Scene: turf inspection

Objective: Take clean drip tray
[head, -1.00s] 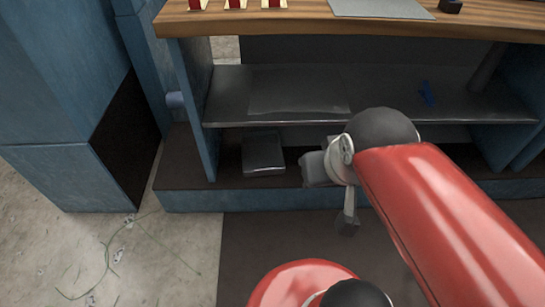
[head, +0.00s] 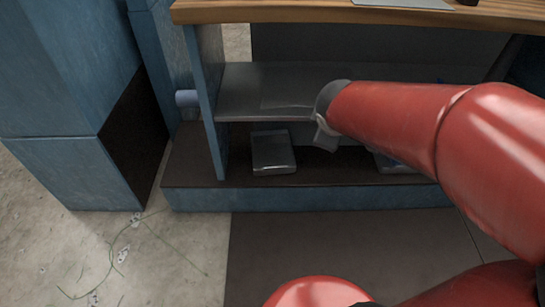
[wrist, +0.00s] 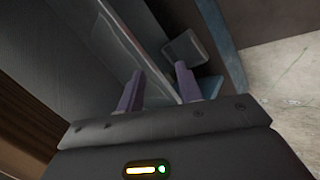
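A thin, flat grey tray (head: 290,90) lies on the metal middle shelf (head: 237,100) under the wooden counter. My arm hides its right part in the head view. In the wrist view, a flat grey panel with a pale edge (wrist: 128,45) stretches ahead of my fingers; it seems to be this tray on the shelf. My gripper (wrist: 160,70) has its two purple fingers apart near the shelf's front edge. I see nothing clearly held between them. In the head view the gripper is mostly hidden behind my red arm.
A square metal box or tray (head: 272,152) sits on the lower ledge; it also shows in the wrist view (wrist: 186,46). Another grey object (head: 392,165) lies there farther right, partly hidden. A blue upright panel (head: 207,110) bounds the shelf's left side.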

